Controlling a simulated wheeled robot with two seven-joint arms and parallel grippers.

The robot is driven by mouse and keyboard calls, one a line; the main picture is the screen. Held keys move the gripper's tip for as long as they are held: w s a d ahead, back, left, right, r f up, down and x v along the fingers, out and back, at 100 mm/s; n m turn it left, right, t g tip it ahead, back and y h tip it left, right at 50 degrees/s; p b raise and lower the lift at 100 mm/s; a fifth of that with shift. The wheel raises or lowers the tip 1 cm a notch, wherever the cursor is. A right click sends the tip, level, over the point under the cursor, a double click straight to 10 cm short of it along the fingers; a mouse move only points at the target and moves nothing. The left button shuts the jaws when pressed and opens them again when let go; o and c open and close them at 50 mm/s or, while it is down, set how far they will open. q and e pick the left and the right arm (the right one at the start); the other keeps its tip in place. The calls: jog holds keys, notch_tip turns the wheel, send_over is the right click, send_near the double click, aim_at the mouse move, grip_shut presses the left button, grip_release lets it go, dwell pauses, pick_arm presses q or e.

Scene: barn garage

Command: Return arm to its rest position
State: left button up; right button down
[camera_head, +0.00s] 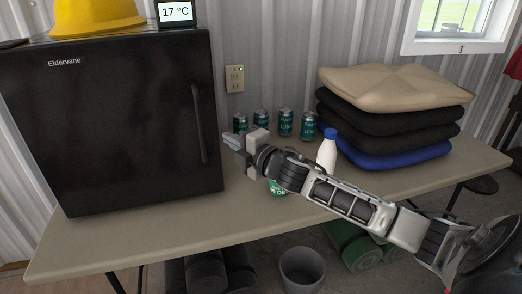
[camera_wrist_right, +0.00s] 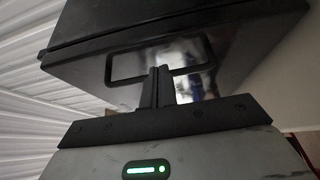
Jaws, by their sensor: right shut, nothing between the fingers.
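My right arm comes in from the lower right in the head view and reaches over the table (camera_head: 150,235). Its gripper (camera_head: 228,142) is in front of the black fridge's right side, near the handle and apart from it as far as I can tell. In the right wrist view the two dark fingers (camera_wrist_right: 158,86) are together, with nothing between them. Behind them shows the black fridge (camera_wrist_right: 200,60), its door closed in the head view (camera_head: 110,120). My left gripper does not show.
Several dark green cans (camera_head: 285,122) stand at the back of the table. A white bottle with a blue cap (camera_head: 327,152) and a green-labelled item (camera_head: 278,188) are close to my arm. Stacked cushions (camera_head: 395,90) are at right. A grey bin (camera_head: 302,270) stands below.

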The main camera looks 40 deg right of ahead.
jog(key=s+d, duration=0.2)
jog(key=s, duration=0.4)
jog(key=shift+s+d+f+b, duration=0.2)
jog(key=shift+d+f+b, duration=0.1)
jog(key=shift+b, duration=0.15)
jog(key=shift+f, duration=0.1)
jog(key=s+a+f+m+g, duration=0.2)
jog(key=s+a+f+m, duration=0.3)
jog(key=f, duration=0.3)
jog(key=s+a+f+m+g, duration=0.2)
jog(key=s+a+f+m, duration=0.25)
jog(key=f, duration=0.45)
jog(key=s+a+f+m+g, duration=0.1)
jog(key=s+a+f+m, duration=0.2)
jog(key=s+a+m, duration=0.1)
jog(key=s+a+f+m+g, duration=0.2)
jog(key=s+a+f+m, duration=0.1)
jog(key=s+a, duration=0.4)
jog(key=shift+s+a+f+m+y, duration=0.15)
jog(key=shift+s+f+m+y, duration=0.1)
jog(key=shift+s+m+y, duration=0.25)
